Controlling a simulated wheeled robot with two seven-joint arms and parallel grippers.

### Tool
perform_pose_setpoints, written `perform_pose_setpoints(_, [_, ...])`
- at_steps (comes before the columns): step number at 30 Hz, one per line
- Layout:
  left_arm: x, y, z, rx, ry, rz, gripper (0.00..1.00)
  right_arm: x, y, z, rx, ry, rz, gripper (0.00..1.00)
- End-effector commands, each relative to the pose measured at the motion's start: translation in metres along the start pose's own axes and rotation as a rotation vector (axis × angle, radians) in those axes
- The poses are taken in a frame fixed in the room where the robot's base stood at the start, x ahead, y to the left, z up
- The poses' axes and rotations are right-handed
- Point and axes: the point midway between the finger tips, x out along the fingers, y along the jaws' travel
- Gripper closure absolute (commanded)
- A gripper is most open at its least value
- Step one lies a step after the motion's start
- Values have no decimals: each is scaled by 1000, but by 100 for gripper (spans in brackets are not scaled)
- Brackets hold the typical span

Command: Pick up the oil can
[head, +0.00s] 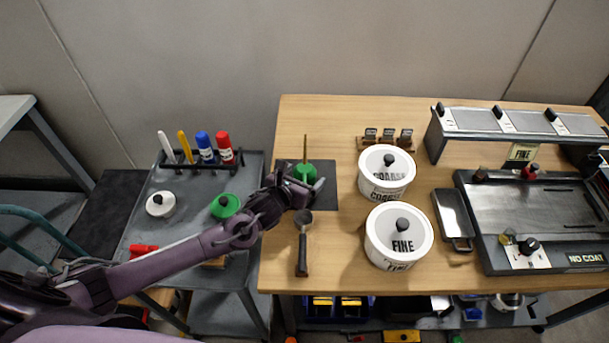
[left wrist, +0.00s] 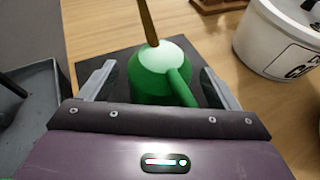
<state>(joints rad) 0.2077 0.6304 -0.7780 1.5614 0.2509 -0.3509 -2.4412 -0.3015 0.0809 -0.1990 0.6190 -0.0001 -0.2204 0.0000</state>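The green oil can (head: 305,174) stands on a dark mat (head: 324,199) at the left end of the wooden table. Its thin brownish spout points up. My left gripper (head: 300,183) reaches it from the left. In the left wrist view the oil can (left wrist: 158,75) is between the two spread grey fingers of the left gripper (left wrist: 153,85), with visible gaps on both sides. Its green handle faces the gripper. My right gripper is in neither view.
White pots marked COARSE (head: 386,175) and FINE (head: 398,238) stand right of the can. A dark-handled scoop (head: 302,245) lies just in front of the mat. A grey cart (head: 160,230) with bottles and lids stands left of the table.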

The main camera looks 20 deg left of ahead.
Motion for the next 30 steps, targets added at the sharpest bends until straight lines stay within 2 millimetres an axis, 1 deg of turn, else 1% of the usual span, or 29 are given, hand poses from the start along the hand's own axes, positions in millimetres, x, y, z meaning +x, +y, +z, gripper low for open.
perform_pose_setpoints(1, [0, 0, 0, 0, 0, 0, 23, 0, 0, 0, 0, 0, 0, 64])
perform_pose_setpoints(10, [0, 0, 0, 0, 0, 0, 62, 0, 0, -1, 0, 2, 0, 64])
perform_pose_setpoints(19, [-1, 0, 3, -1, -3, 0, 63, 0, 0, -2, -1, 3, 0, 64])
perform_pose_setpoints(23, [-3, 1, 10, -1, -5, 0, 63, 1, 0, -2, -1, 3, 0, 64])
perform_pose_setpoints(26, [-8, 1, 22, 1, -7, 0, 63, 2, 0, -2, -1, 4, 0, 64])
perform_pose_setpoints(29, [-17, 2, 44, 1, -10, 0, 63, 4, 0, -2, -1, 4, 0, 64])
perform_pose_setpoints(30, [-21, 2, 55, 2, -11, 0, 63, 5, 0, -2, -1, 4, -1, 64])
